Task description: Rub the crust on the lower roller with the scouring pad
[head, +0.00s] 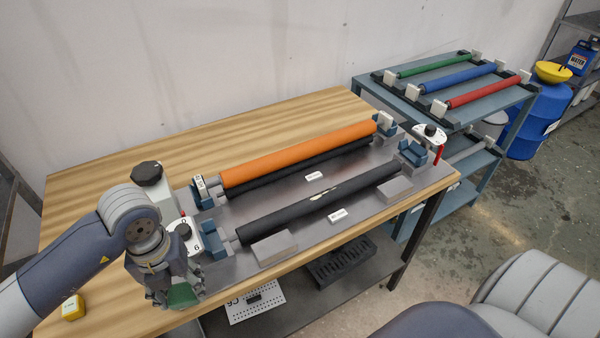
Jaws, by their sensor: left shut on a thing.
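A black roller (300,212) lies in blue end brackets on the grey plate at the front of the bench. A pale, streaky patch of crust (343,188) shows on its upper side, right of its middle. An orange roller (300,154) lies behind it, above another dark roller. My left gripper (172,292) points down at the bench's front edge, left of the black roller and apart from it. It is shut on a green scouring pad (183,296), which the fingers partly hide. My right gripper is out of view.
Grey blocks (274,249) (391,190) lie in front of the black roller. A dial (184,236) and a black knob (147,173) stand near my left wrist. A yellow object (73,308) lies at the left. A blue rack (455,92) holds green, blue and red rollers.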

